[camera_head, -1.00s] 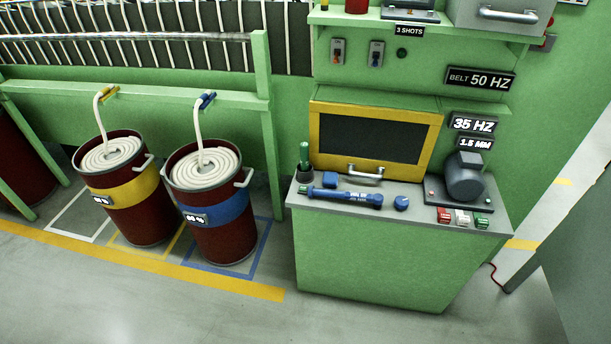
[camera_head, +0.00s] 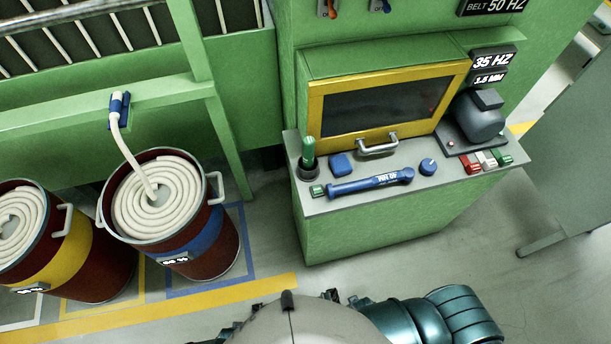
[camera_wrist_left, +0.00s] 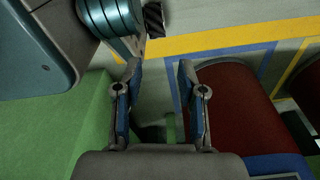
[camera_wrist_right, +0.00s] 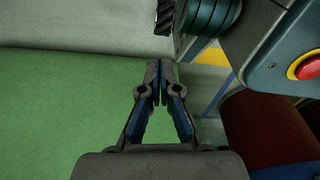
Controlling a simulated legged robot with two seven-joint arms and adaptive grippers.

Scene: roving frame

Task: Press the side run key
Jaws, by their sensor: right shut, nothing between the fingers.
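On the counter in the head view, a row holds a red key (camera_head: 470,165), a white key (camera_head: 487,158) and a green key (camera_head: 502,157) at the right. Another small green key (camera_head: 317,190) sits alone at the counter's left end, beside a green-handled tool (camera_head: 308,152). I cannot tell from the labels which one is the side run key. My left gripper (camera_wrist_left: 160,75) is open and empty in the left wrist view. My right gripper (camera_wrist_right: 157,75) is shut and empty in the right wrist view. Neither gripper shows in the head view.
The green counter (camera_head: 350,235) also bears a blue torque tool (camera_head: 370,184), a blue knob (camera_head: 428,167) and a grey motor (camera_head: 480,115), before a yellow-framed window (camera_head: 385,100). Coil drums (camera_head: 215,265) stand at the left. The floor before the counter is clear.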

